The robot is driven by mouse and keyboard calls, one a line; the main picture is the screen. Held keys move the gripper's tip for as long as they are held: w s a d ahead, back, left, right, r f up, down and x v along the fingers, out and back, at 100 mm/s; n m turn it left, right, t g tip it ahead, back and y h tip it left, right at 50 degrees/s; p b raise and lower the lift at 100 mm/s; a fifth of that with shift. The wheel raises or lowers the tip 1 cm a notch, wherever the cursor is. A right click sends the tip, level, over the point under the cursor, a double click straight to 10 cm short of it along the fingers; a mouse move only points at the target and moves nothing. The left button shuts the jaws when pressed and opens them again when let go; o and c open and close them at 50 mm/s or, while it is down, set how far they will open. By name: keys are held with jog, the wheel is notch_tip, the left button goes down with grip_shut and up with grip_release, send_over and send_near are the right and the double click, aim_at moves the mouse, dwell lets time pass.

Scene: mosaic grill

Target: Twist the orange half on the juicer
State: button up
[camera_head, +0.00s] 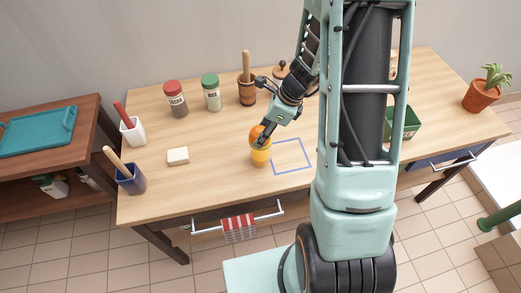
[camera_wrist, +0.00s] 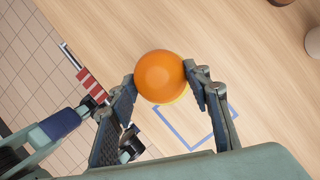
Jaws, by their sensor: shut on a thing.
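The orange half (camera_wrist: 160,76) sits between the two fingertips of my gripper (camera_wrist: 164,82) in the wrist view, its rounded side facing the camera. In the head view the orange half (camera_head: 257,136) sits at the top of a yellow juicer (camera_head: 261,157) on the wooden table. My gripper (camera_head: 266,132) reaches it from above and is shut on it. In the wrist view only a thin yellow rim of the juicer (camera_wrist: 178,99) shows below the orange; the rest is hidden. I cannot tell how firmly the orange presses on the juicer's cone.
A blue square outline (camera_head: 290,157) marks the table right of the juicer. A white block (camera_head: 178,156) lies to the left. Red-lidded (camera_head: 175,99) and green-lidded (camera_head: 211,92) jars and a wooden mortar (camera_head: 247,88) stand behind. A striped cloth (camera_head: 239,228) hangs at the front drawer handle.

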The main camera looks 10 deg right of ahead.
jog(key=m, duration=0.2)
jog(key=m+t+h+b, duration=0.1)
jog(key=m, duration=0.2)
jog(key=shift+t, duration=0.3)
jog(key=shift+w+n+p, duration=0.1)
jog(key=shift+n+p, duration=0.2)
jog(key=shift+n, duration=0.5)
jog(key=n+g, duration=0.1)
jog(key=n, duration=0.2)
jog(key=shift+y, duration=0.4)
jog(key=shift+r+p, duration=2.55)
jog(key=shift+r, duration=0.05)
